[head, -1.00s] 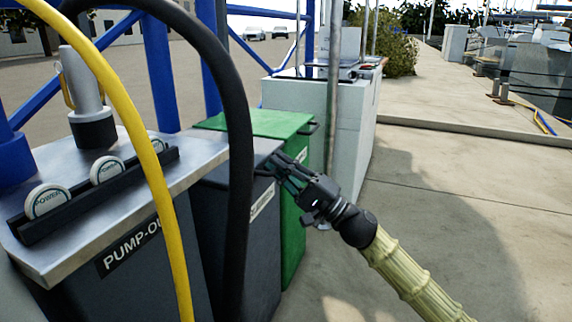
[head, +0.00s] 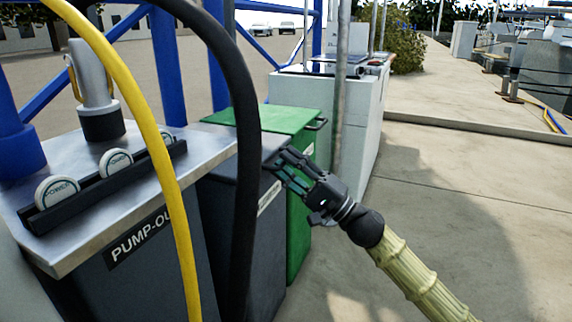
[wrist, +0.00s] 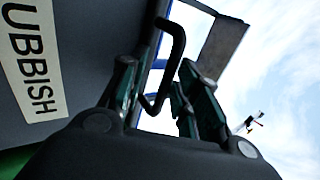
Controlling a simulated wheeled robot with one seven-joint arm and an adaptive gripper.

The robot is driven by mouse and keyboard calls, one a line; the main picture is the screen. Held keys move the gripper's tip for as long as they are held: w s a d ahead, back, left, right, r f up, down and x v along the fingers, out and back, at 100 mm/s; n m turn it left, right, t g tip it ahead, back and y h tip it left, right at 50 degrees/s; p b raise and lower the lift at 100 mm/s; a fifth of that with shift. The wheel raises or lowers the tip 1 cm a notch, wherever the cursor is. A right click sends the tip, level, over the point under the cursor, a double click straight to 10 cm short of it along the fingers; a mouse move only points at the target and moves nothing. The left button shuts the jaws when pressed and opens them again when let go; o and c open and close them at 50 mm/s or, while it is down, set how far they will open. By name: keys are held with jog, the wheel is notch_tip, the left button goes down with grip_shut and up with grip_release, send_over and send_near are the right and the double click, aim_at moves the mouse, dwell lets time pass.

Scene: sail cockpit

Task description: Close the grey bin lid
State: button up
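The grey bin (head: 240,232) stands between the pump-out cabinet and the green bin, partly hidden by a black hose. Its dark lid (head: 216,164) looks flat on top and about level; I cannot tell if a gap is left under it. My gripper (head: 280,172) is at the bin's front upper edge, by the lid handle. In the wrist view the black bent handle (wrist: 174,58) lies between the two fingers of my gripper (wrist: 158,88). The fingers are apart, with a gap showing on the right side of the handle. The bin's label (wrist: 33,62) reads "UBBISH".
The pump-out cabinet (head: 150,262) is at left, with the yellow hose (head: 168,150) and black hose (head: 243,110) hanging in front. The green bin (head: 297,235) stands just beyond the grey one, near a metal post (head: 339,100). The concrete at right (head: 470,220) is clear.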

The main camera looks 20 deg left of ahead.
jog(key=w+v, duration=0.1)
jog(key=v, duration=1)
jog(key=shift+s+d+f, duration=0.2)
jog(key=shift+s+d, duration=0.05)
jog(key=shift+s, duration=0.25)
